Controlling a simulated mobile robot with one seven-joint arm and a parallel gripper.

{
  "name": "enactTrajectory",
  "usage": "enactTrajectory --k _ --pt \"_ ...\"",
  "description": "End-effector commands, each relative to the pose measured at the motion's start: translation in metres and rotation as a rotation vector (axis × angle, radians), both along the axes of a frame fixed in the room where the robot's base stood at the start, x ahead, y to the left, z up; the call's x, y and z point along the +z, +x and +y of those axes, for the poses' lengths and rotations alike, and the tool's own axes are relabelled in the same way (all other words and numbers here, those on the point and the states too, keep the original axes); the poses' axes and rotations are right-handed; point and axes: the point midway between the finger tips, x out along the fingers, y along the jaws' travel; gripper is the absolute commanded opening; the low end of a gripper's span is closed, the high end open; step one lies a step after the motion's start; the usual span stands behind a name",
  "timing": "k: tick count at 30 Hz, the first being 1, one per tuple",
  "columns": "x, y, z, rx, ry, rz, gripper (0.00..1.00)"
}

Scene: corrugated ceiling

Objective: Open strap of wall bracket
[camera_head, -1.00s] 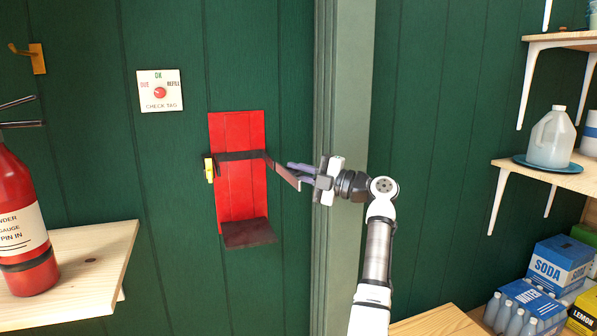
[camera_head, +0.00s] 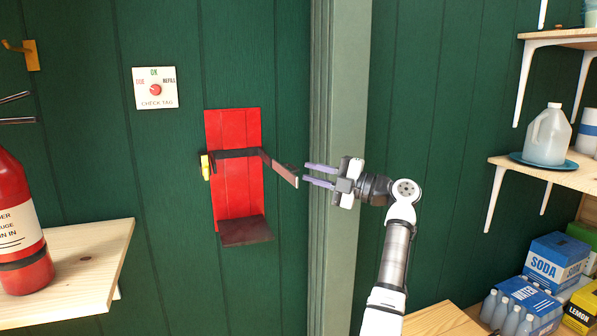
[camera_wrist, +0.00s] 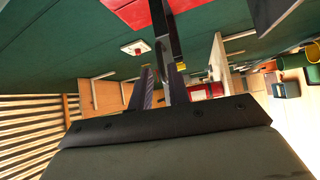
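The red wall bracket (camera_head: 227,190) is fixed to the green wall, with a dark shelf (camera_head: 246,231) at its foot. Its dark strap (camera_head: 285,173) crosses the bracket's upper part and sticks out from the right side, swung away from the wall with its end free. A yellow latch piece (camera_head: 205,167) sits on the bracket's left edge. My gripper (camera_head: 305,174) is to the right of the strap's end, in front of the door post. Its two fingers are apart and look empty. The wrist view shows the fingers (camera_wrist: 160,75) close to the strap (camera_wrist: 167,30); contact is unclear there.
A fire extinguisher (camera_head: 20,225) stands on a wooden shelf (camera_head: 95,255) at the left. A check tag (camera_head: 155,88) and a hook (camera_head: 22,54) are on the wall. A pale green post (camera_head: 335,260) stands behind my gripper. Shelves with a jug (camera_head: 549,136) are at the right.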

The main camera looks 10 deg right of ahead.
Motion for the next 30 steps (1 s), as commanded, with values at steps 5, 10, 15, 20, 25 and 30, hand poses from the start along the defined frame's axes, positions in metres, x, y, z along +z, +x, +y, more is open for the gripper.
enactTrajectory --k 5,10,15,20,25,30 --pt "-0.006 -0.022 -0.036 -0.003 0.001 0.0 0.18" --pt "-0.01 -0.036 -0.058 -0.002 0.0 0.0 0.18" --pt "-0.011 -0.042 -0.067 0.0 0.0 0.0 0.18" --pt "-0.011 -0.043 -0.069 0.0 -0.001 0.001 0.18" --pt "-0.011 -0.043 -0.068 0.0 0.0 0.0 0.18" --pt "-0.013 -0.042 -0.067 -0.001 0.0 0.007 0.18"
